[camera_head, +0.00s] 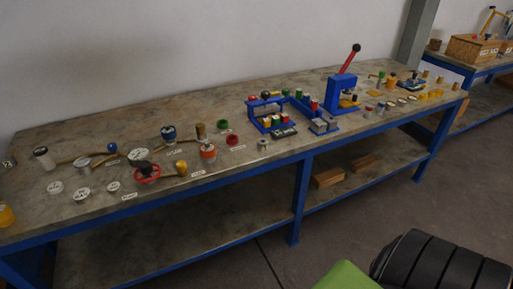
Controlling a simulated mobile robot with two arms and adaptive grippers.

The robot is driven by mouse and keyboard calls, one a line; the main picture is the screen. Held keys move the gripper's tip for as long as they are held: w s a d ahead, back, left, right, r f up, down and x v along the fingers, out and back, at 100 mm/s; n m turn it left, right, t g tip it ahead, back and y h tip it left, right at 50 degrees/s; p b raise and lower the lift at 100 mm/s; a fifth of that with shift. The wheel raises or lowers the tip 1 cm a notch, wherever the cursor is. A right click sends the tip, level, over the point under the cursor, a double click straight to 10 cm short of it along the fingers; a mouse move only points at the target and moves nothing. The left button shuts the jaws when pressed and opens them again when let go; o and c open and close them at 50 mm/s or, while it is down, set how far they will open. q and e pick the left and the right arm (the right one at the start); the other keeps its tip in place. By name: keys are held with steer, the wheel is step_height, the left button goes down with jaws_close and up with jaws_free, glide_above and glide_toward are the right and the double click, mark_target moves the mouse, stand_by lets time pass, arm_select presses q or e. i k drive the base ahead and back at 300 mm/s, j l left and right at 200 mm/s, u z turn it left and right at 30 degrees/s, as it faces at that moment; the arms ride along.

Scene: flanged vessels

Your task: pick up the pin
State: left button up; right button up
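I cannot tell which of the small parts on the long workbench (70,140) is the pin. A small grey cylindrical piece (263,144) stands near the bench's front edge. A white-topped cylinder (42,158) stands at the far left. A red handwheel (147,173) sits on a valve-like part at the left. Small brown and brass cylinders stand among the labelled parts, too small to make out well. Neither of my grippers shows in this view.
A blue press (342,93) with a red lever and a blue rack (268,115) stand mid-bench. Wooden blocks (327,178) lie on the lower shelf. A second bench with a wooden crate (472,49) is at the back right. A black ribbed object (440,265) fills the bottom right.

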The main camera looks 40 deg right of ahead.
mark_target(299, 91)
steer(key=z, duration=1.6)
steer(key=i+l+u, duration=0.1)
steer(key=u, duration=0.4)
steer(key=i+l+u, duration=0.1)
steer(key=l+u, duration=0.2)
steer(key=u, duration=0.2)
steer(key=l+u, duration=0.25)
steer(key=u, duration=0.25)
